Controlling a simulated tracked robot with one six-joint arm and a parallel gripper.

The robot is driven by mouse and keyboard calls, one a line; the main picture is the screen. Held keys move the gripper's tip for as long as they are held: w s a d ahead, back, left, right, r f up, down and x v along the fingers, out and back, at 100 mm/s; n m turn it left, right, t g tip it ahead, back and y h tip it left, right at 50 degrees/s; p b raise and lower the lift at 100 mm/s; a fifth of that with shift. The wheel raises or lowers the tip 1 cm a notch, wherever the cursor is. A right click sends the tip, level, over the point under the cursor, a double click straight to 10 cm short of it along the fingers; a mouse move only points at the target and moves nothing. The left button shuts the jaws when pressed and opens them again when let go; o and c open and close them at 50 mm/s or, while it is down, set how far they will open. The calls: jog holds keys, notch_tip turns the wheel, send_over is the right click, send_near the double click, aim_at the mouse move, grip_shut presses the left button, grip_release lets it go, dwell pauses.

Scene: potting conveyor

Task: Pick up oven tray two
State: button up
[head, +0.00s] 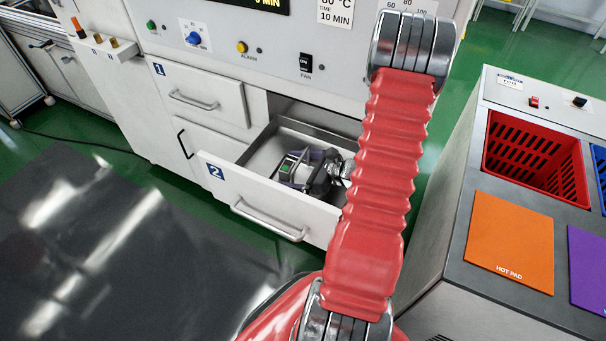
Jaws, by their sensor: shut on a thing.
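The oven drawer marked 2 (222,180) is pulled open, with its white front and bar handle towards me. Inside it shows a grey metal tray (268,152), which I take to be oven tray two. My gripper (292,172), dark with purple parts, is down inside the open drawer, near the inner side of its front. It is shut on the tray, but its fingertips and the exact place of grip are too small and partly hidden to make out. My red arm hides the right end of the drawer.
Drawer 1 (203,94) above is shut. The oven panel (270,45) with knobs and switches rises behind. To the right, a bench holds a red basket (535,158), an orange hot pad (510,240) and a purple pad (590,268). A dark glossy surface (100,250) lies at left.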

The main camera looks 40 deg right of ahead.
jog(key=shift+c, duration=1.2)
jog(key=shift+r, duration=5)
